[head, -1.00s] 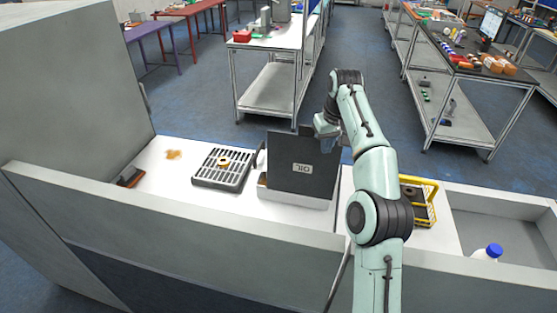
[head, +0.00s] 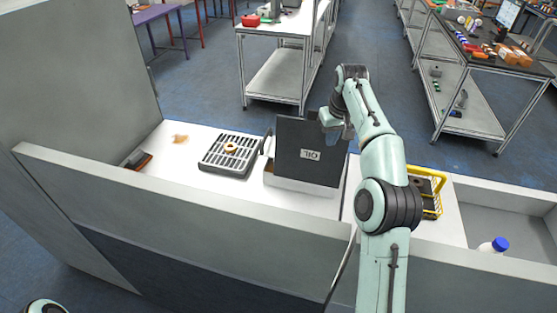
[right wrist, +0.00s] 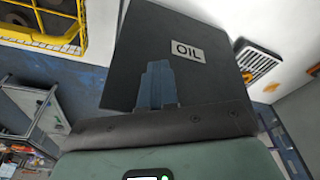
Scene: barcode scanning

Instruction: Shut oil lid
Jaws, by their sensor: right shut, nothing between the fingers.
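The oil lid (head: 300,140) is a dark flat panel with a white OIL label. It stands raised and near upright on a low white box (head: 300,184). In the right wrist view the lid (right wrist: 205,85) fills the middle, with its label near the top. My right gripper (head: 336,130) is at the lid's upper right corner in the head view. In the right wrist view its fingers (right wrist: 157,86) are together and empty, in front of the lid's dark face. I cannot tell whether they touch it. My left gripper is out of view.
A slotted grey tray (head: 211,158) with a yellow ring lies left of the box. A yellow wire basket (head: 438,186) stands to the right, partly behind my arm. A bottle with a blue cap (head: 500,244) is in the grey bin at right. An orange-brown patch (head: 180,138) marks the counter.

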